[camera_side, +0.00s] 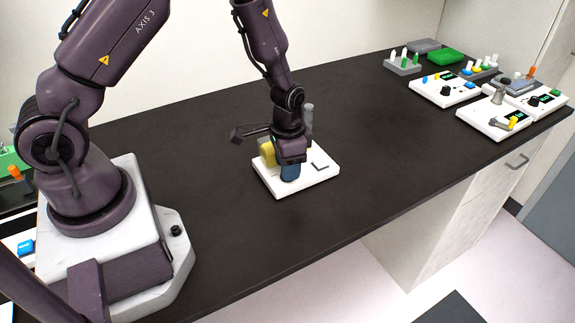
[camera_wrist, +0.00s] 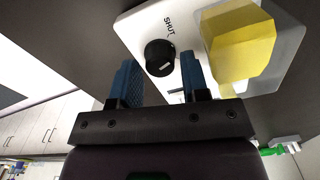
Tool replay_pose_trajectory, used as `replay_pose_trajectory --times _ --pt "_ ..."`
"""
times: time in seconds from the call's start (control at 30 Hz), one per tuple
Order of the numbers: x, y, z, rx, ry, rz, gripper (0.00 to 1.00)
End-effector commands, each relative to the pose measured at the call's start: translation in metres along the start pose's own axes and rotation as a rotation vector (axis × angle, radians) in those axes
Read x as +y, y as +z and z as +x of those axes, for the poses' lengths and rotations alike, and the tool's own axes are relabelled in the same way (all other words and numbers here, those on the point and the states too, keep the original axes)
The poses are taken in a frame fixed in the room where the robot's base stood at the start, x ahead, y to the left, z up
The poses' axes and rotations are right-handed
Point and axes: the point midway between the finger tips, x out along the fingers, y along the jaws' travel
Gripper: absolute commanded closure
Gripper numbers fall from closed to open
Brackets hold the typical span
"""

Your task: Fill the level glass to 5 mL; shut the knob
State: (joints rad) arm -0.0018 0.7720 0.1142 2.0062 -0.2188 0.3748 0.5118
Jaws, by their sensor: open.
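The black knob (camera_wrist: 160,57) sits on a white plate (camera_wrist: 137,28) beside the printed word SHUT. In the side view my gripper (camera_side: 290,172) is low over the white plate (camera_side: 322,172) and hides the knob. A grey upright cylinder (camera_side: 309,114) stands behind my gripper, perhaps the level glass; no liquid level is readable.
A yellow block (camera_wrist: 240,42) stands on the plate close to one finger; it also shows in the side view (camera_side: 266,153). White devices (camera_side: 445,89) and a rack (camera_side: 403,65) stand at the far right. The dark bench (camera_side: 190,165) around the plate is clear.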

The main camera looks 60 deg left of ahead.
Motion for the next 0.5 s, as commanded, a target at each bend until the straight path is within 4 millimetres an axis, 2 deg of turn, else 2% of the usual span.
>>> replay_pose_trajectory --times 0.1,0.37,0.5 --pt "0.0001 0.0003 0.0061 -0.001 0.001 -0.001 0.58" --pt "0.0001 0.0000 0.0067 0.000 0.000 0.000 0.58" --pt "0.0001 0.0000 0.0065 0.000 0.000 0.000 0.88"
